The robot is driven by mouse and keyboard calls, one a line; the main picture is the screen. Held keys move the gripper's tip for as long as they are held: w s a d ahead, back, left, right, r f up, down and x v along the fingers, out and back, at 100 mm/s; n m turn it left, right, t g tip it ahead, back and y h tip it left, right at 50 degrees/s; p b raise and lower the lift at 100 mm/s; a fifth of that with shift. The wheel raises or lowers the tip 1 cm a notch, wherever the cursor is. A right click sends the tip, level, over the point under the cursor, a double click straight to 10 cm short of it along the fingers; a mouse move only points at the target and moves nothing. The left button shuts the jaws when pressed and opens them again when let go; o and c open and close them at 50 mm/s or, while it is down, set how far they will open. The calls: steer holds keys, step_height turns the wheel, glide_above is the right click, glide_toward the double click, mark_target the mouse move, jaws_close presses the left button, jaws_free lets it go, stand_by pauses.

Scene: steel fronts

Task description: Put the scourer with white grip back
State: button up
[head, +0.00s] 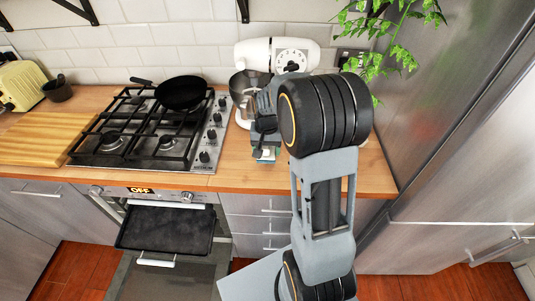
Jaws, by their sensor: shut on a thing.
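My gripper (265,145) points down over the wooden counter, in front of the stand mixer. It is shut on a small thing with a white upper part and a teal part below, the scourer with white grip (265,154). The scourer shows just under the fingers, near the counter's front edge. My gripper and arm hide part of it. I cannot tell whether it touches the counter.
A white stand mixer (285,54) with a metal bowl stands behind my gripper. A gas hob (190,152) with a black pan (181,92) is at left. The oven door (165,275) is open below. A steel fridge (445,95) and plant (395,45) stand right.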

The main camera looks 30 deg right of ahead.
mark_target(268, 155)
steer(key=f, duration=0.3)
steer(key=shift+w+d+f, duration=0.1)
steer(key=shift+w+d, duration=0.05)
steer(key=shift+d, duration=0.15)
steer(key=shift+f, duration=0.3)
steer(key=shift+f, duration=0.2)
steer(key=o, duration=0.8)
steer(key=shift+o, duration=0.2)
